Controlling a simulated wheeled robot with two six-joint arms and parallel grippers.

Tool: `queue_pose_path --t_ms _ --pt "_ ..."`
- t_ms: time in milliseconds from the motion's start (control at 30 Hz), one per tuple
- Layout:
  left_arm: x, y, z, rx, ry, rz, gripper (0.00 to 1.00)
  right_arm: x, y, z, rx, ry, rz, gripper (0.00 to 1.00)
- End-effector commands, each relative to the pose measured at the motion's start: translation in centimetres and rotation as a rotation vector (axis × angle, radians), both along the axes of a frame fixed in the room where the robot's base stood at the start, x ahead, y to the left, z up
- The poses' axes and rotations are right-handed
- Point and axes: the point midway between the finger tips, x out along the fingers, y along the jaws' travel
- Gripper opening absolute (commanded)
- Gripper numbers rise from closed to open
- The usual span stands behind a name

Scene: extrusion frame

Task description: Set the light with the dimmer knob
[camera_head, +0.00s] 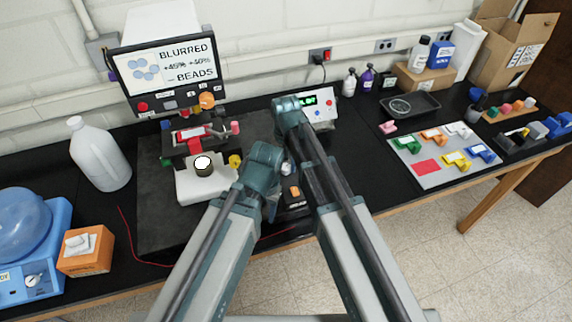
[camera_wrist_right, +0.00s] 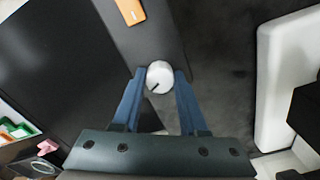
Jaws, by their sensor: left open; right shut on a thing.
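The dimmer knob (camera_wrist_right: 159,77) is a round white knob with a dark pointer mark, on a dark box (camera_head: 294,205). In the right wrist view my right gripper (camera_wrist_right: 158,84) has its blue fingers on both sides of it, shut on it. In the head view the knob (camera_head: 286,169) shows small between my arms. My left gripper (camera_head: 270,206) is open, low beside the box and partly hidden by its own wrist. The light (camera_head: 203,162) glows white on the stage of a white-based instrument (camera_head: 190,190). The monitor (camera_head: 165,72) reads "BLURRED +45% +40% – BEADS".
An orange switch (camera_head: 295,192) sits on the box near the knob. A white jug (camera_head: 98,155) and an orange tissue box (camera_head: 86,250) stand at left. A display unit (camera_head: 319,107) stands behind my right wrist. A mat with coloured blocks (camera_head: 427,168) lies at right.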

Motion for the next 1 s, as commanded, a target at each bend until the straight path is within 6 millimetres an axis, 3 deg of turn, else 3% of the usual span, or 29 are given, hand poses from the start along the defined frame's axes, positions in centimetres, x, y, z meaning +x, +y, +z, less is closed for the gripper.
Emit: queue_pose_path --t_ms 100,133,267,667,1000 --pt "0.0 0.0 0.0 0.000 0.000 0.000 0.55 0.0 0.0 0.0 0.000 0.000 0.001 0.00" --pt "0.0 0.0 0.0 0.000 0.000 0.000 0.55 0.0 0.0 0.0 0.000 0.000 0.001 0.48" --pt "0.0 0.0 0.0 0.000 0.000 0.000 0.55 0.0 0.0 0.0 0.000 0.000 0.001 0.71" --pt "0.0 0.0 0.2 0.000 0.000 0.000 0.55 0.0 0.0 0.2 0.000 0.000 0.001 0.72" --pt "0.0 0.0 3.2 -0.001 0.000 0.006 0.55 0.0 0.0 3.2 0.000 0.000 0.001 0.72"
